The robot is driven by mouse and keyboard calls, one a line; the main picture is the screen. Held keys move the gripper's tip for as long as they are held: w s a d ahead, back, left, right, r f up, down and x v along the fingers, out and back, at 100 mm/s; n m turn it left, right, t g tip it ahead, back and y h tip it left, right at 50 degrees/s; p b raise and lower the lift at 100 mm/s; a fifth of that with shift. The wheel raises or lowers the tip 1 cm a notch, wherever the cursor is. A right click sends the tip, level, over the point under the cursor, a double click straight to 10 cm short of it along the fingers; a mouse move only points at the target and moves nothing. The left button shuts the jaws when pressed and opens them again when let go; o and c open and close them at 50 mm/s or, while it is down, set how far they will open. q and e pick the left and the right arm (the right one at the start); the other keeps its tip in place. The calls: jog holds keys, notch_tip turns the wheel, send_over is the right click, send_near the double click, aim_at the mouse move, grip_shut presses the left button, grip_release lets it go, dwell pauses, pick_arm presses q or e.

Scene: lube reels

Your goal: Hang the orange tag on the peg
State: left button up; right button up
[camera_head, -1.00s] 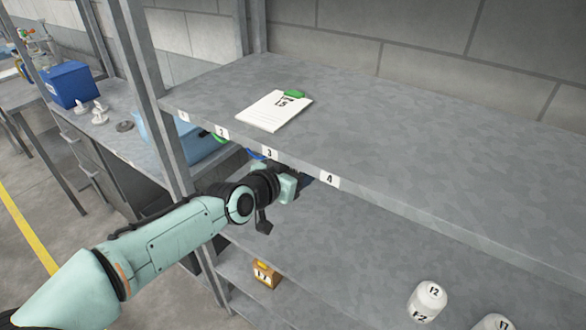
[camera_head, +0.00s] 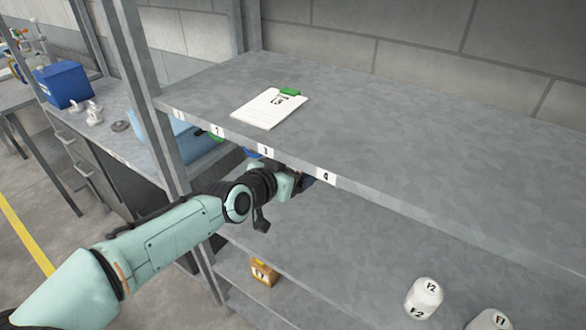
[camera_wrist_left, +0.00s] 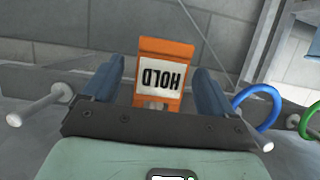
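The orange tag (camera_wrist_left: 167,68) shows in the left wrist view, its white HOLD label upside down in the picture. It is between the two blue fingers of my left gripper (camera_wrist_left: 158,88), which stand apart with visible gaps beside the tag. What supports the tag is hidden behind the gripper. A bare metal peg (camera_wrist_left: 42,105) with a round head is left of the fingers. Another peg (camera_wrist_left: 264,145) is on the right, beside a blue ring. In the head view my left gripper (camera_head: 303,181) is under the shelf edge between labels 3 and 4. My right gripper is not in view.
The upper shelf (camera_head: 400,140) carries a white notepad (camera_head: 268,110) with a green clip. A blue ring (camera_wrist_left: 258,105) and a green ring (camera_wrist_left: 308,122) are right of my left gripper. An orange box (camera_head: 263,273) and white containers (camera_head: 423,298) are below.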

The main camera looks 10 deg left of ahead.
pick_arm(q)
jog(key=b+v, duration=0.4)
jog(key=v, duration=0.9)
jog(key=shift+s, duration=0.15)
